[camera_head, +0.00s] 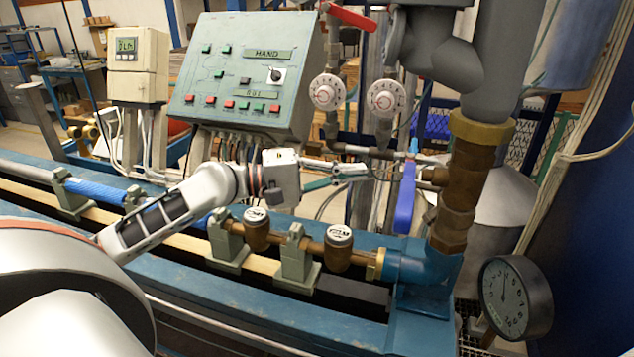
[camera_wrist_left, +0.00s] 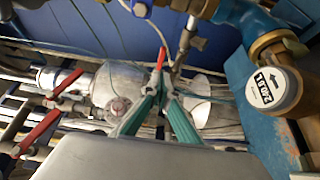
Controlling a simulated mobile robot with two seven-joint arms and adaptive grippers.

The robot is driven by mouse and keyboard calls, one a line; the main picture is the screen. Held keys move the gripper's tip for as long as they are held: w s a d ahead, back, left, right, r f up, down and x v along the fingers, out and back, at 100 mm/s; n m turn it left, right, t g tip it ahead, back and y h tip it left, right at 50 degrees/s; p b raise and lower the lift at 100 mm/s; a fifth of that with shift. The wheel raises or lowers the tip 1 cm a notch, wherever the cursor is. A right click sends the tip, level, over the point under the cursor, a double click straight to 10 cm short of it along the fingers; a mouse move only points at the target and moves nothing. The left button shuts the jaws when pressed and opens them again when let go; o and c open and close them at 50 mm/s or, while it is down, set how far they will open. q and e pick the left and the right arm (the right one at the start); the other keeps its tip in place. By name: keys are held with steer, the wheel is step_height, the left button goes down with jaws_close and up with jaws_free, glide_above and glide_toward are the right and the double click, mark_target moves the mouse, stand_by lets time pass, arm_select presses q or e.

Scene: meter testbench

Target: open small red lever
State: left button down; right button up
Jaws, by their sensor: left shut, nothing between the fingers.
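My left gripper (camera_head: 350,170) reaches in from the left above the pipe run, left of the blue lever (camera_head: 405,195). In the left wrist view its green fingers (camera_wrist_left: 160,88) come together at the tips, shut and empty. A small narrow red piece (camera_wrist_left: 161,58), which looks like the small red lever, shows just beyond the fingertips. I cannot tell whether they touch it. In the head view I cannot make this piece out. Larger red levers sit on pipes at the left of the wrist view (camera_wrist_left: 68,80) (camera_wrist_left: 40,133). My right gripper is not in view.
A larger red handle (camera_head: 350,17) is at the top of the head view. A control panel (camera_head: 250,65) stands behind the arm, with two white dials (camera_head: 327,92) (camera_head: 386,98) beside it. Round meters (camera_head: 338,236) line the lower pipe. A black gauge (camera_head: 515,297) is at right.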

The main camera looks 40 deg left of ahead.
arm_select(q)
steer(key=s+a+b, duration=0.1)
steer(key=s+a, duration=0.2)
steer(key=s, duration=0.3)
steer(key=shift+b, duration=0.35)
